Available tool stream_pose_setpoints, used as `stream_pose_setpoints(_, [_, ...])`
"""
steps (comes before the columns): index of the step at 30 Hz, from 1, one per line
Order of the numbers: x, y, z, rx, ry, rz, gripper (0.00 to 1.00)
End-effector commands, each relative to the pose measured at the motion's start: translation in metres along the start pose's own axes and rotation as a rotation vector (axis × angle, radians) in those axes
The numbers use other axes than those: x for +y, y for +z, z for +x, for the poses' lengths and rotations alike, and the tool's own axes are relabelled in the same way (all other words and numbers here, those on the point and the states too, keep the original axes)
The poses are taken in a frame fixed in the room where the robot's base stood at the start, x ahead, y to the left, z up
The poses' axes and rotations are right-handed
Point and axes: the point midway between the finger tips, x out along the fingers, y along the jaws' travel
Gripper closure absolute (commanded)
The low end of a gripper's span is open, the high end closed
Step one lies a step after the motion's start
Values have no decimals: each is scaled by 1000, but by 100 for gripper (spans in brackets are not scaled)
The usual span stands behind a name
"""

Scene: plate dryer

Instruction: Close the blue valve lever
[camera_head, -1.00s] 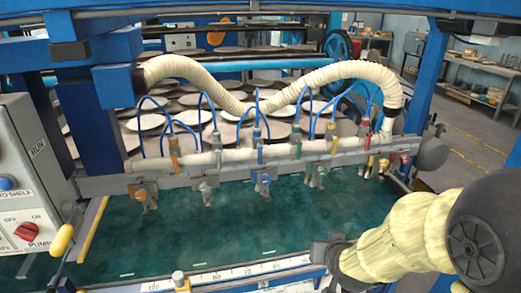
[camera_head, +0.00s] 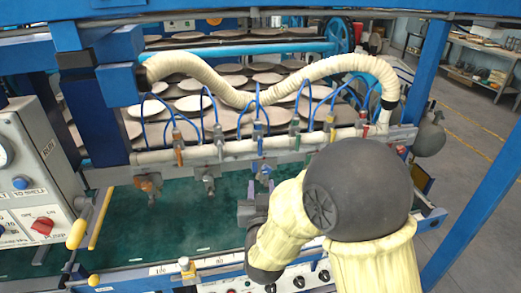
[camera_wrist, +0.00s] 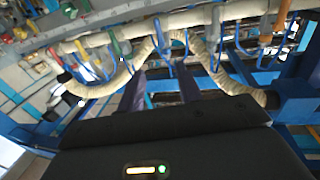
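The blue valve lever (camera_head: 257,138) is a small upright handle on the pale pipe, third from the left in the row of coloured levers. In the wrist view the blue lever (camera_wrist: 162,44) shows beyond the gripper body, between the green and grey levers. My gripper (camera_head: 250,207) is below and just in front of the blue valve, apart from the lever. In the wrist view two dark fingers of my gripper (camera_wrist: 163,80) stand apart with nothing between them.
Neighbouring levers are grey (camera_head: 218,140), green (camera_head: 295,132) and orange (camera_head: 178,146). Thin blue hoses arch above the pipe, and a thick cream hose (camera_head: 240,98) runs behind. A control box (camera_head: 30,175) stands at left. The green bed (camera_head: 130,228) below the valves is open at left.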

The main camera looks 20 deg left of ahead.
Motion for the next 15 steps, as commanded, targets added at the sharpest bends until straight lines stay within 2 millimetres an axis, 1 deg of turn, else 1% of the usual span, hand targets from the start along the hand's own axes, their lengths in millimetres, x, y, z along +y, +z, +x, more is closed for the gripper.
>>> stream_pose_setpoints(4, [0,-1,8,-1,1,0,65])
stream_pose_setpoints(7, [1,-2,20,-2,3,1,65])
stream_pose_setpoints(15, [1,-3,66,-1,3,1,65])
